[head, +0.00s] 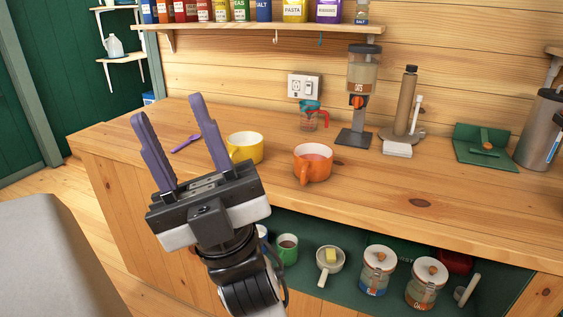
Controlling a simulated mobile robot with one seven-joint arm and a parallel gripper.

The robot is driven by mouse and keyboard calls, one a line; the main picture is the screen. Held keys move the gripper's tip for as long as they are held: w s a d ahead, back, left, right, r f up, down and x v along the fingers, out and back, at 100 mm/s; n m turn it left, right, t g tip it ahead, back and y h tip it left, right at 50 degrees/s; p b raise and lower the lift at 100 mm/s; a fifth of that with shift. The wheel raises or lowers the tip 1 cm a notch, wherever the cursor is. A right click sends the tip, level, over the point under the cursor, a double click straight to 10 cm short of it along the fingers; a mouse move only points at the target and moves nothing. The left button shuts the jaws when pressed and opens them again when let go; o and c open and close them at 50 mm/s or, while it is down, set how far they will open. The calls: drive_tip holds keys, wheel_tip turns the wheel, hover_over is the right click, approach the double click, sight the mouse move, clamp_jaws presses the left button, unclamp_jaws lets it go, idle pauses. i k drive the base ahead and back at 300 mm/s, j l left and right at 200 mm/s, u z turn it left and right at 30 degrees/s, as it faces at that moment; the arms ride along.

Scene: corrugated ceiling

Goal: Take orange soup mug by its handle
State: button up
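The orange soup mug (312,163) stands upright on the wooden counter, right of my gripper. Its handle (308,177) faces the front edge of the counter, toward me. My gripper (172,119) is open, with two purple fingers pointing up and spread apart. Nothing is between the fingers. It is in front of the counter's left part, apart from the orange mug. A yellow mug (245,148) stands behind and left of the orange mug, just right of my right finger.
A measuring cup (312,118), a dispenser (361,90) and a paper towel holder (405,105) stand at the back. A purple utensil (186,143) lies behind my gripper. The counter (430,200) is clear right of the orange mug. A grey surface (45,250) is at lower left.

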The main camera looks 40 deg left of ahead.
sight(312, 161)
drive_tip(key=i+l+u, duration=0.2)
drive_tip(key=u, duration=0.15)
drive_tip(key=i+l+u, duration=0.1)
drive_tip(key=l+u, duration=0.2)
drive_tip(key=l, duration=0.15)
drive_tip(key=i+l+u, duration=0.1)
drive_tip(key=l+u, duration=0.25)
drive_tip(key=i+l+u, duration=0.1)
drive_tip(key=l+u, duration=0.2)
drive_tip(key=i, duration=0.45)
